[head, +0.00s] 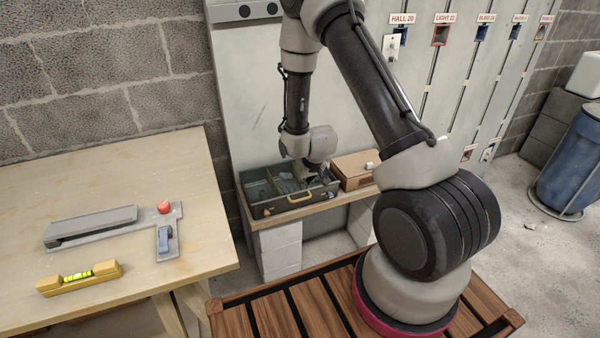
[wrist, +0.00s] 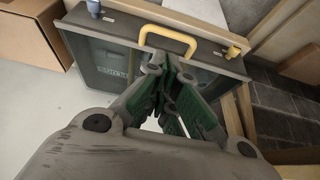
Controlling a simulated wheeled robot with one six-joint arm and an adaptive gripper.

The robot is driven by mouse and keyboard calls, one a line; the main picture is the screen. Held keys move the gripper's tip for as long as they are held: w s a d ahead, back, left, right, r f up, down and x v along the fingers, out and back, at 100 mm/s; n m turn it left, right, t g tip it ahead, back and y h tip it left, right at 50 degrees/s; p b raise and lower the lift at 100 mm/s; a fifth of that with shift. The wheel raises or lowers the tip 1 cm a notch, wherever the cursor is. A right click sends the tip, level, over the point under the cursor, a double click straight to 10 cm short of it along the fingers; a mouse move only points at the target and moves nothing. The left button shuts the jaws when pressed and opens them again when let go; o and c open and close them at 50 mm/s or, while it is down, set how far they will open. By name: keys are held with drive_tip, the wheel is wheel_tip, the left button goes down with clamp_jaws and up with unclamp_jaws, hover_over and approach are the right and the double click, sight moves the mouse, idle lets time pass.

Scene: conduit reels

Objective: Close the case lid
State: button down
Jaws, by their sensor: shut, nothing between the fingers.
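The case (head: 265,208) is dark grey-green and stands on a low wooden shelf against the cabinet. Its yellow handle (head: 299,197) is on the front wall, and its inside shows from above. The lid's angle cannot be told clearly, as my arm covers part of the case. My gripper (head: 306,180) is over the right part of the case, pointing down. In the wrist view the gripper (wrist: 165,68) is shut and empty, with its tips close to the handle (wrist: 168,38); contact cannot be told. A blue latch (wrist: 93,8) and a yellow latch (wrist: 233,51) flank the handle.
A cardboard box (head: 352,170) stands right beside the case. The wooden workbench (head: 120,165) at left holds a grey tool, a red knob and a yellow level (head: 79,278). A blue barrel (head: 570,165) stands far right. Labelled cabinets rise behind.

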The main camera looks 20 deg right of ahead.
sight(306, 198)
drive_tip(key=shift+s+f, duration=0.3)
drive_tip(key=shift+f, duration=0.85)
drive_tip(key=shift+s+f, duration=0.25)
drive_tip(key=shift+f, duration=0.9)
drive_tip(key=shift+s+f, duration=0.3)
drive_tip(key=shift+f, duration=0.85)
